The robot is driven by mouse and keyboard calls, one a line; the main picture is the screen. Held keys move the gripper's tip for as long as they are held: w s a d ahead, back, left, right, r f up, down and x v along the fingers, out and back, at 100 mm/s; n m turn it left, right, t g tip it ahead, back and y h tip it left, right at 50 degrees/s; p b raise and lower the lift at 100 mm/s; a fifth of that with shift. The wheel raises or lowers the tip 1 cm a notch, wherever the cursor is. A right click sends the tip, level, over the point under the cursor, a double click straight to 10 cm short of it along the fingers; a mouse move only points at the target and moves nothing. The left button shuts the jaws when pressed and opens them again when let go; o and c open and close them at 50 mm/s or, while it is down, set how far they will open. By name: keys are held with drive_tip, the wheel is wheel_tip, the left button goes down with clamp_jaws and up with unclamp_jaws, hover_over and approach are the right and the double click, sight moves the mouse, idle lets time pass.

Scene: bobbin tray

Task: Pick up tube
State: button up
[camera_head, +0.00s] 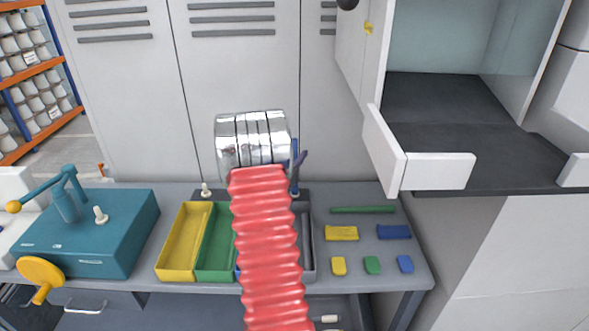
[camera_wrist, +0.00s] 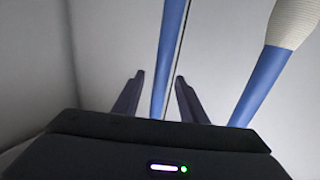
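In the wrist view a bare blue tube (camera_wrist: 168,55) stands upright between the two dark fingers of my gripper (camera_wrist: 158,98). The fingers are apart, with a gap on each side of the tube. To the right is a second blue tube (camera_wrist: 262,85), tilted, with white thread wound on its upper part (camera_wrist: 294,20). In the head view, my red sleeved arm and chrome wrist hide most of the gripper. A thin blue shape (camera_head: 295,168) shows just right of the wrist; I cannot tell whether it is tube or finger.
A yellow tray (camera_head: 178,274) and a green tray (camera_head: 214,274) lie left of my arm on the grey bench. A teal machine (camera_head: 85,235) stands at the left. Coloured blocks, including a yellow one (camera_head: 341,233), lie at the right.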

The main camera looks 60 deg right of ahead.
drive_tip(key=d, duration=0.4)
drive_tip(key=shift+d+r, duration=0.1)
drive_tip(key=shift+d, duration=0.2)
drive_tip(key=shift+c, duration=0.5)
clamp_jaws()
